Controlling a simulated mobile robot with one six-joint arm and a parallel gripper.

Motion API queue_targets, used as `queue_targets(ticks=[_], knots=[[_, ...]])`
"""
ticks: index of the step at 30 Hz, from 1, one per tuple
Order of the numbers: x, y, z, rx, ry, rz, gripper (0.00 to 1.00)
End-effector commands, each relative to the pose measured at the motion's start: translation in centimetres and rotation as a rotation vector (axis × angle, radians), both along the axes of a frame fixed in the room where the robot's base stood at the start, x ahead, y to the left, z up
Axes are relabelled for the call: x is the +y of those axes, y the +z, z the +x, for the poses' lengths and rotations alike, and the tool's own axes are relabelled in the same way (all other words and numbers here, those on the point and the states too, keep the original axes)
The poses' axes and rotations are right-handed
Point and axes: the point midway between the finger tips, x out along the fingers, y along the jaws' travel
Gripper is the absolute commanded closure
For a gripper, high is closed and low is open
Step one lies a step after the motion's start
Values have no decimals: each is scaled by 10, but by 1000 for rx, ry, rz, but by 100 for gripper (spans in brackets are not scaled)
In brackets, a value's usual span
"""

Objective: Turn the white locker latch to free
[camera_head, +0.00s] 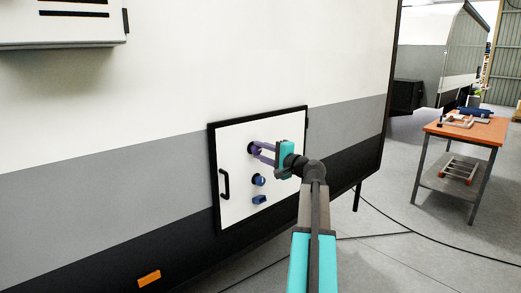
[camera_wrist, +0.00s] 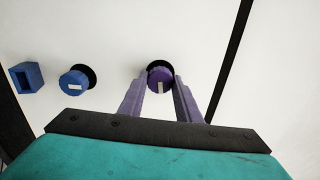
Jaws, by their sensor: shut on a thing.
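The white locker door (camera_head: 236,133) has a black frame and sits low in the caravan side. My gripper (camera_head: 256,148) is shut on the uppermost round knob, which is purple. In the wrist view my gripper (camera_wrist: 162,84) has one purple finger on either side of this purple knob (camera_wrist: 158,74). A small white mark on the knob's face points down the picture, slightly tilted. The knob sits in front of a dark round plate, partly hidden. In the head view my fingers mostly cover the knob. I cannot tell which knob or fitting is the latch.
A round blue knob (camera_head: 259,180) with a sideways white mark in the wrist view (camera_wrist: 75,86) is below the gripped knob. A square blue fitting (camera_head: 259,199) is lower. A black handle (camera_head: 224,184) is at the door's left. An orange-topped workbench (camera_head: 455,128) stands right.

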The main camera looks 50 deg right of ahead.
Motion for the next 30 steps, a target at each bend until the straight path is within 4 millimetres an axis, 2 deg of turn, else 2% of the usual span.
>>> queue_targets(ticks=[10, 25, 26, 29, 30], knots=[[-1, 0, 0, -13, -2, 172, 92], [0, 0, 0, -15, -1, 199, 92], [0, 0, 0, -15, -1, 199, 68], [0, -1, 0, -15, -1, 199, 51], [0, -1, 0, -15, -1, 198, 51]])
